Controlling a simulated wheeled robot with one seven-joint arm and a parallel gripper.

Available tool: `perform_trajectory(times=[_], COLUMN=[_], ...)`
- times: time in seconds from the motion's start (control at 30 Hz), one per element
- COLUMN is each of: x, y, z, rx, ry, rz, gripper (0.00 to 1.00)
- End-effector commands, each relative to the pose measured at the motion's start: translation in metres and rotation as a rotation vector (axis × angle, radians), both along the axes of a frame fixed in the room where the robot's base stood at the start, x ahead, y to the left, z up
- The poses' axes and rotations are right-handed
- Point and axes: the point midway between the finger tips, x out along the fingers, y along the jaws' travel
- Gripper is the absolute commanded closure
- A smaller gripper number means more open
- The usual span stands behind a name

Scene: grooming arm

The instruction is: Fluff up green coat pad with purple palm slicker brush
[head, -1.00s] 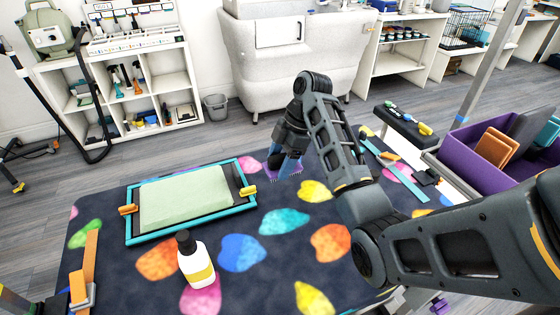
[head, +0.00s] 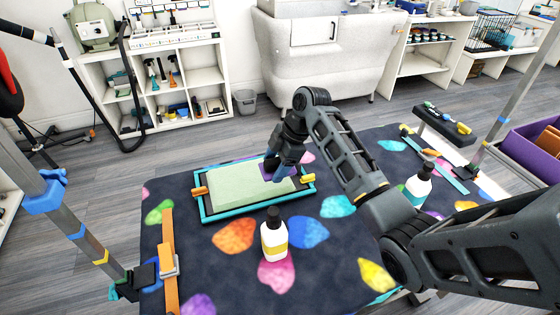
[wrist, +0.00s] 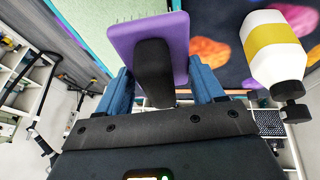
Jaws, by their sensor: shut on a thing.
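The green coat pad (head: 236,190) lies in a teal frame (head: 206,217) on the grooming table, with orange clips at its sides. My gripper (head: 273,162) is over the pad's right end. In the wrist view my gripper (wrist: 158,88) is shut on the black handle (wrist: 153,68) of the purple palm slicker brush (wrist: 182,35). The brush's purple plate also shows in the head view (head: 266,171), partly hidden by my gripper. The wrist view shows the pad (wrist: 82,22) beside the brush. I cannot tell whether the bristles touch the pad.
A white bottle with a yellow label (head: 274,240) stands just in front of the frame, and in the wrist view the bottle (wrist: 270,50) is right of the brush. Another bottle (head: 418,187) stands at the table's right. An orange strap (head: 170,265) lies at the left.

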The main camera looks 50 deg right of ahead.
Motion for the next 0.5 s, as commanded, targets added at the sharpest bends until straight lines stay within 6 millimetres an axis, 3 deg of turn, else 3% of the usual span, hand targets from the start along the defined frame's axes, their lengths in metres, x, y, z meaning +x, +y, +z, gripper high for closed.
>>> perform_trajectory(times=[0.27,0.5], x=[0.0,0.0], y=[0.0,0.0], z=[-0.014,-0.042], rx=[0.001,0.0], ry=[0.0,0.0], rz=[-0.001,-0.001], gripper=[0.57,0.57])
